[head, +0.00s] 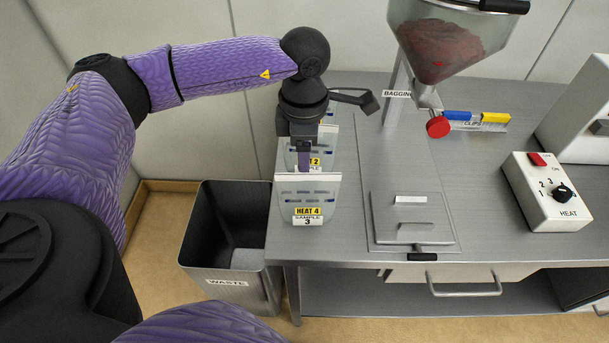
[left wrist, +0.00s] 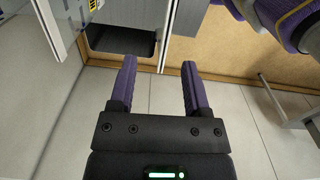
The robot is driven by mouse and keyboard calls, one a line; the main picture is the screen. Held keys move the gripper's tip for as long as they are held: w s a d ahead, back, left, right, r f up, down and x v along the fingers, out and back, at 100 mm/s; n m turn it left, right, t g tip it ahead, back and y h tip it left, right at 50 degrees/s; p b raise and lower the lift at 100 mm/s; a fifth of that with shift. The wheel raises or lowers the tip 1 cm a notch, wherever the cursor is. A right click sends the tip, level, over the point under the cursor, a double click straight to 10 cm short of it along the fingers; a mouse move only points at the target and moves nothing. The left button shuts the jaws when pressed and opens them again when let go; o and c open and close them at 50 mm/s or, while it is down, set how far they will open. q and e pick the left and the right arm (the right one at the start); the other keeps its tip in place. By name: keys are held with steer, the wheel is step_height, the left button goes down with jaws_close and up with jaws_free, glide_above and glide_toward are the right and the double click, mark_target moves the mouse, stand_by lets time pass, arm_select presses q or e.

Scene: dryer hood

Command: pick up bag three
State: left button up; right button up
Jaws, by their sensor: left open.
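Bag three (head: 305,191) is a clear pouch with a yellow "HEAT 4" label and a white "SAMPLE 3" label. It stands upright at the bench's left edge, nearest me in a row of bags. A bag labelled "HEAT 2" (head: 314,162) stands just behind it, partly covered by my gripper. My left gripper (head: 304,165) points down over the row, just behind bag three's top edge in the head view. In the left wrist view its two fingers (left wrist: 158,80) are apart with nothing between them. I cannot tell whether it touches a bag. My right gripper is out of view.
A grey waste bin (head: 197,239) stands on the floor left of the bench (head: 345,225). A hopper (head: 455,45) of dark red material, a lidded plate (head: 412,222), colored clips (head: 474,117) and a heat control box (head: 545,205) are to the right.

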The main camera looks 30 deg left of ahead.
mark_target(308, 174)
arm_select(q)
steer(key=f, duration=0.4)
steer(key=d+f, duration=0.1)
steer(key=f, duration=0.2)
jaws_close()
stand_by(1.1)
